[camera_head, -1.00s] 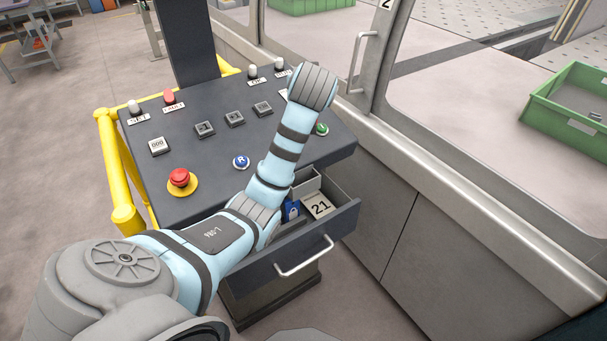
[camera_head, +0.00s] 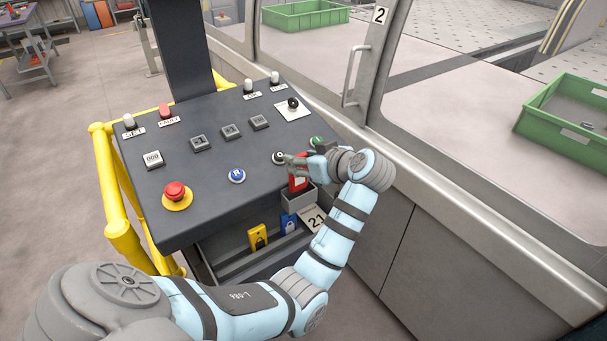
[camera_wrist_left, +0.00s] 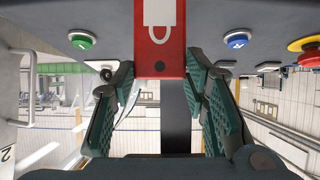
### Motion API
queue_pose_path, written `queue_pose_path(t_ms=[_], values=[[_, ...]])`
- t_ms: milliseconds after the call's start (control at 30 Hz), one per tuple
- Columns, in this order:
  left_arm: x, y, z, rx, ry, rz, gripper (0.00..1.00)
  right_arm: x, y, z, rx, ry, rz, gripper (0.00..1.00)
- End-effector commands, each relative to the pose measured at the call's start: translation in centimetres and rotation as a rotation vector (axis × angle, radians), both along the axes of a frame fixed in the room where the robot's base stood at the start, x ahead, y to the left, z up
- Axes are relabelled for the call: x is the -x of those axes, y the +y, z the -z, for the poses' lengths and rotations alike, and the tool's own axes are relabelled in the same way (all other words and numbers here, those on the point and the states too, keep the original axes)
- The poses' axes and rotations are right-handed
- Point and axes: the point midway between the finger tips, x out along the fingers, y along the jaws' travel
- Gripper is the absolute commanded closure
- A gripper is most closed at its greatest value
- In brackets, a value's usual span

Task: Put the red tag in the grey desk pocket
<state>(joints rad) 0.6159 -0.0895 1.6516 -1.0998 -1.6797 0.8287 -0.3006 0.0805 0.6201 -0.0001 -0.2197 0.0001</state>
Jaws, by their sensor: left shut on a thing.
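The red tag (camera_head: 298,184) is held upright in my left gripper (camera_head: 298,163), at the front right edge of the dark control desk. In the left wrist view the red tag (camera_wrist_left: 160,35), with a white padlock symbol, sits between the fingertips of my left gripper (camera_wrist_left: 160,68). The grey desk pocket (camera_head: 299,201) is a small open box directly below the tag. The tag's lower end is at the pocket's opening; I cannot tell whether it is inside. My right gripper is not in view.
A yellow tag (camera_head: 258,237), a blue tag (camera_head: 289,224) and a card marked 21 (camera_head: 313,219) are beside the pocket. Buttons and a red emergency stop (camera_head: 175,194) are on the desk. A yellow rail (camera_head: 117,200) runs along its left side; the machine's wall is at right.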

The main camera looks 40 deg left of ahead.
Motion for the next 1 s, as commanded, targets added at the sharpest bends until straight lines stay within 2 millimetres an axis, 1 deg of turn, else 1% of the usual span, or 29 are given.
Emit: queue_pose_path(t_ms=[200, 233, 567, 600, 667, 700, 1000], values=[[0.0, 0.0, 4.0, 0.000, 0.004, 0.001, 0.87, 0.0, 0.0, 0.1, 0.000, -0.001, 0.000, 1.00], [0.0, 0.0, 4.3, 0.000, 0.003, 0.001, 0.87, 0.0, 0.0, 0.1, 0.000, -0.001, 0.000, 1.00], [0.0, 0.0, 4.8, 0.001, 0.001, 0.000, 0.87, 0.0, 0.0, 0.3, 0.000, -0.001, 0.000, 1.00], [0.0, 0.0, 4.8, 0.001, 0.001, 0.000, 0.56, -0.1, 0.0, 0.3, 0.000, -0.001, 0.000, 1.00], [0.0, 0.0, 4.8, 0.001, 0.001, 0.000, 0.46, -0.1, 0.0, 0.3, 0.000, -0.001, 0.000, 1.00], [0.0, 0.0, 4.8, 0.001, 0.001, 0.000, 0.40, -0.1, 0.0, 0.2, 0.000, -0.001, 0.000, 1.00], [0.0, 0.0, 4.6, 0.001, 0.001, 0.000, 0.39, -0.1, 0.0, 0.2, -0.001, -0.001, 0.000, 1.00]])
